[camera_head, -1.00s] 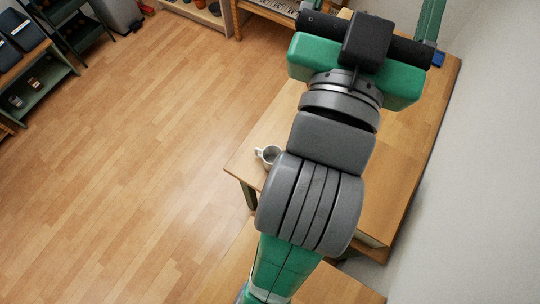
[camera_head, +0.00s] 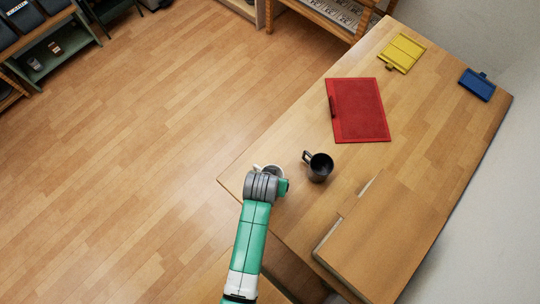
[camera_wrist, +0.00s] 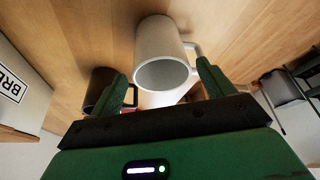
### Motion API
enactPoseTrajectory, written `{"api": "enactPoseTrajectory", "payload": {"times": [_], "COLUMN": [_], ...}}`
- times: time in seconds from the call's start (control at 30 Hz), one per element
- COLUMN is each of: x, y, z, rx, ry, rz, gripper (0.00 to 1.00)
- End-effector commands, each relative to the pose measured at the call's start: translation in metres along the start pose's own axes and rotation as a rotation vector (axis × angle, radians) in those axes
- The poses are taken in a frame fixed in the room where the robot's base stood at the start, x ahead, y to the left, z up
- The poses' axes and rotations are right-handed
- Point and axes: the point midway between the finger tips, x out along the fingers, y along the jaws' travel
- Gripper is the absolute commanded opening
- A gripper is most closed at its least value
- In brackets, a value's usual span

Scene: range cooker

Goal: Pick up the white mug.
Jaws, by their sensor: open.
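The white mug (camera_head: 274,170) stands near the table's left edge in the head view, mostly hidden behind my arm. In the wrist view the white mug (camera_wrist: 160,42) is straight ahead, its round mouth facing the camera and its handle on the right. My gripper (camera_wrist: 162,72) is open and empty, with one green finger on each side of the mug's mouth in the picture. I cannot tell whether the fingertips reach past the rim. In the head view my arm covers most of the gripper.
A black mug (camera_head: 320,167) stands close to the right of the white mug; it also shows behind the left finger in the wrist view (camera_wrist: 101,84). A red folder-like mat (camera_head: 358,110), a yellow one (camera_head: 401,53) and a blue one (camera_head: 477,85) lie farther back. A raised wooden block (camera_head: 375,240) is at lower right.

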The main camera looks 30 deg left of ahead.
Motion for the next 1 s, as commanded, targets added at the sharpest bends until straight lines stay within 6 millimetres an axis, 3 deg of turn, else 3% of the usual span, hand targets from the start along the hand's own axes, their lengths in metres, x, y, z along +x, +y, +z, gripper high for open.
{"api": "enactPoseTrajectory", "payload": {"times": [0.1,0.23,0.5,0.77,1.0], "x": [0.016,0.022,0.066,0.068,0.068], "y": [-0.001,0.000,0.000,0.000,0.000], "z": [0.000,-0.001,-0.001,-0.001,-0.002], "rx": [0.000,0.000,0.001,0.000,0.000], "ry": [0.000,0.001,0.002,0.003,0.004], "rz": [-0.001,-0.001,-0.001,-0.001,-0.001], "gripper": [0.81,0.81,0.81,0.81,0.38]}}
